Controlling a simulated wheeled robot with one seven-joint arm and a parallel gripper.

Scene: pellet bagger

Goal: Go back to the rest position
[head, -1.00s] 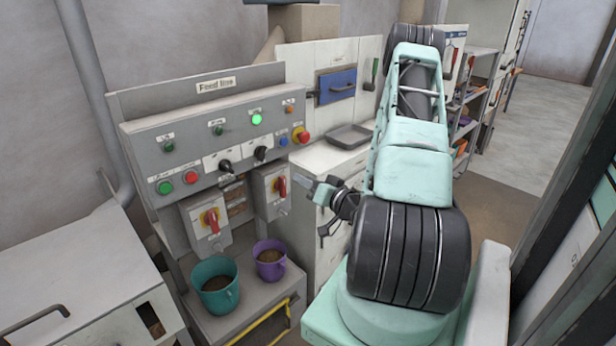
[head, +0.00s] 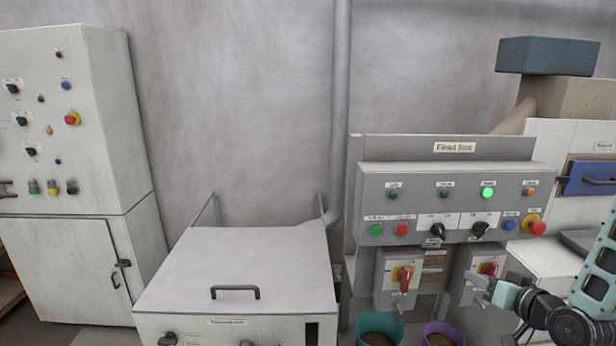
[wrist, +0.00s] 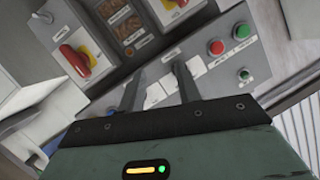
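My gripper (head: 479,291) is at the lower right of the head view, in front of the feed line panel (head: 375,192) and by its right-hand red-handled switch (head: 489,269). In the wrist view its two dark fingers (wrist: 158,88) stand apart with nothing between them. The gripper is open and empty. I cannot tell its exact distance from the switch. A second red-handled switch (head: 404,277) is to the left. A green lamp (head: 488,193) is lit on the panel. Most of my arm is outside the head view.
A teal bucket (head: 379,322) and a purple bucket (head: 443,331) stand below the panel. A low cabinet with a handled lid (head: 250,265) is left of it, and a tall control cabinet (head: 75,150) is at the far left. A blue-fronted drawer (head: 590,178) is at the right.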

